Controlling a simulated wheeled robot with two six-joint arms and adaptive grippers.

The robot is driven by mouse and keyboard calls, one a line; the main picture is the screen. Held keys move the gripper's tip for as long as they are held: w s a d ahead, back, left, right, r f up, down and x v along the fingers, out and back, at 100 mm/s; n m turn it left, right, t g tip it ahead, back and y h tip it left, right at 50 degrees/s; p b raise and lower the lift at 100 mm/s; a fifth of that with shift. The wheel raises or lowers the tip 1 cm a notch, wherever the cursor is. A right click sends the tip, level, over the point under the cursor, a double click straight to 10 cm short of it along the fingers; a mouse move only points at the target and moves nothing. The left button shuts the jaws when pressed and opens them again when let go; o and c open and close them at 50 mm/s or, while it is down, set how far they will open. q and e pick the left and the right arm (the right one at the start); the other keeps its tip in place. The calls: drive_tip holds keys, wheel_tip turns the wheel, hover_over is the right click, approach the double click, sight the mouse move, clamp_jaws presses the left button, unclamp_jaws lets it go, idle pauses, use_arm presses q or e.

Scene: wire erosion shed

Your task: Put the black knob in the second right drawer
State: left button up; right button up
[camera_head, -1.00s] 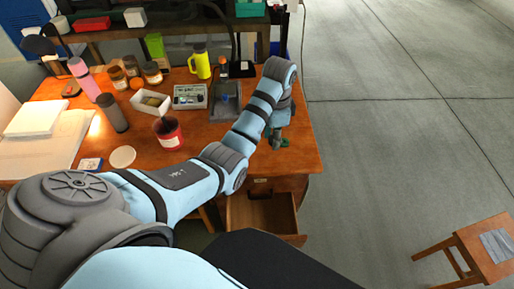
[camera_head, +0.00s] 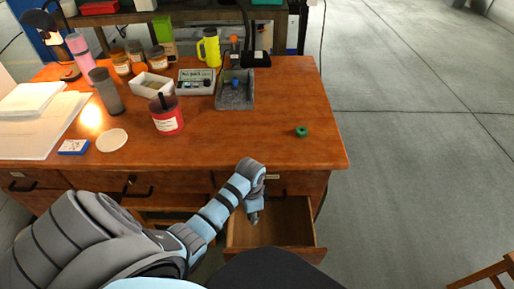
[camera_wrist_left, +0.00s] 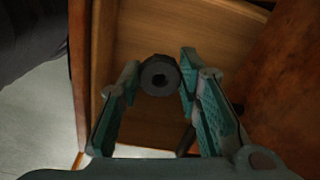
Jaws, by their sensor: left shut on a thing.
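The black knob (camera_wrist_left: 160,76) is a dark round piece with a hole in its middle. In the left wrist view it sits between the fingertips of my left gripper (camera_wrist_left: 158,85), which is shut on it. In the head view my left gripper (camera_head: 255,216) points down over the open drawer (camera_head: 290,235) on the desk's right side, below the desk front. The knob cannot be made out in the head view. The drawer's bare wooden inside (camera_wrist_left: 200,30) shows below the knob in the wrist view. My right gripper is in neither view.
The desk top (camera_head: 230,150) overhangs behind the drawer. A green ring-like piece (camera_head: 301,132) lies on its right part. A red pot (camera_head: 166,116), a grey tray (camera_head: 235,92) and a yellow flask (camera_head: 209,48) stand farther back. Open floor lies to the right.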

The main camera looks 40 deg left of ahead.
use_arm(q)
drive_tip(key=b, duration=0.4)
hover_over(253, 234)
wheel_tip(253, 234, down, 9)
drive_tip(key=shift+s+r, duration=0.1)
drive_tip(key=shift+s, duration=0.05)
wheel_tip(253, 234, down, 5)
drive_tip(key=shift+r+b, duration=0.1)
drive_tip(key=shift+b, duration=1.15)
drive_tip(key=shift+r, duration=0.15)
drive_tip(key=shift+c, duration=0.5)
drive_tip(key=shift+f, duration=0.2)
drive_tip(key=o, duration=1.2)
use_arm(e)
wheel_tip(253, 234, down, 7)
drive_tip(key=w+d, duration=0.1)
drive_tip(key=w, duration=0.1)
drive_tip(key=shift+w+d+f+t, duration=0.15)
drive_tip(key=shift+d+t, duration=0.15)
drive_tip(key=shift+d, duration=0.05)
use_arm(q)
drive_tip(key=shift+r, duration=0.1)
